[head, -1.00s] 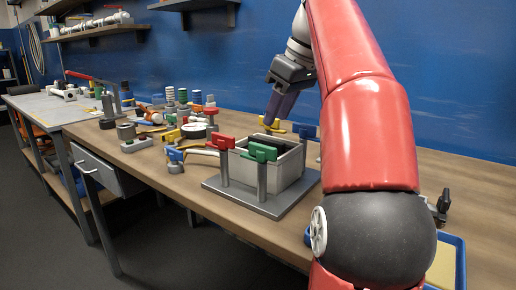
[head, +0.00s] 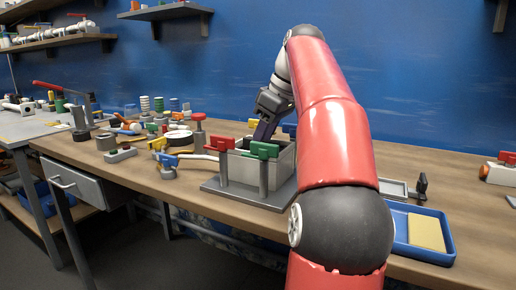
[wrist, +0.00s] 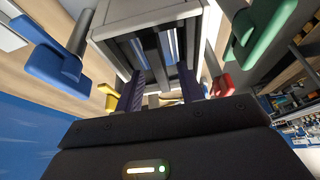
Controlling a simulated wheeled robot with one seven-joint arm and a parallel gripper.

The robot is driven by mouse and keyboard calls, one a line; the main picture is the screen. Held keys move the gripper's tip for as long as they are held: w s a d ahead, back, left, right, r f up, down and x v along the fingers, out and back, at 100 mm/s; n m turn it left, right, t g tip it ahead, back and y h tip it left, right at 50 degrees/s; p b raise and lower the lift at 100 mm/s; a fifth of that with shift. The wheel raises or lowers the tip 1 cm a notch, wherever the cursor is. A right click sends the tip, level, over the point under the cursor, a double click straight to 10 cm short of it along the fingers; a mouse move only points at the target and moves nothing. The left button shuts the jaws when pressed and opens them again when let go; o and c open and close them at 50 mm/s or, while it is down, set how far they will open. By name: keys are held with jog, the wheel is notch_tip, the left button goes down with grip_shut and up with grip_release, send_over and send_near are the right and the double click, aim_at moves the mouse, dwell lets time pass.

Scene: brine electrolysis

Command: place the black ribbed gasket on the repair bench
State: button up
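I cannot make out the black ribbed gasket for sure; dark bars (wrist: 160,45) show inside the open grey box (wrist: 112,32), and I cannot tell whether they are part of it. The box (head: 284,168) stands on a grey base plate, with red and green clamp handles around it. My gripper (head: 262,134) points down at the box's opening. In the wrist view, its two purple ribbed fingers (wrist: 160,88) stand apart at the box's mouth, with no gripped thing clear between them. A grey-topped bench (head: 25,128) is at the far left; I cannot tell whether it is the repair bench.
Blue, green and yellow clamp handles surround the box in the wrist view. Valves, rings and stacked parts crowd the wooden bench (head: 130,174) left of the box. A blue tray (head: 447,249) with a yellow pad lies to the right. Bare wood shows further right.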

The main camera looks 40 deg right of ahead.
jog(key=shift+f, duration=0.25)
dwell(0.4)
grip_shut()
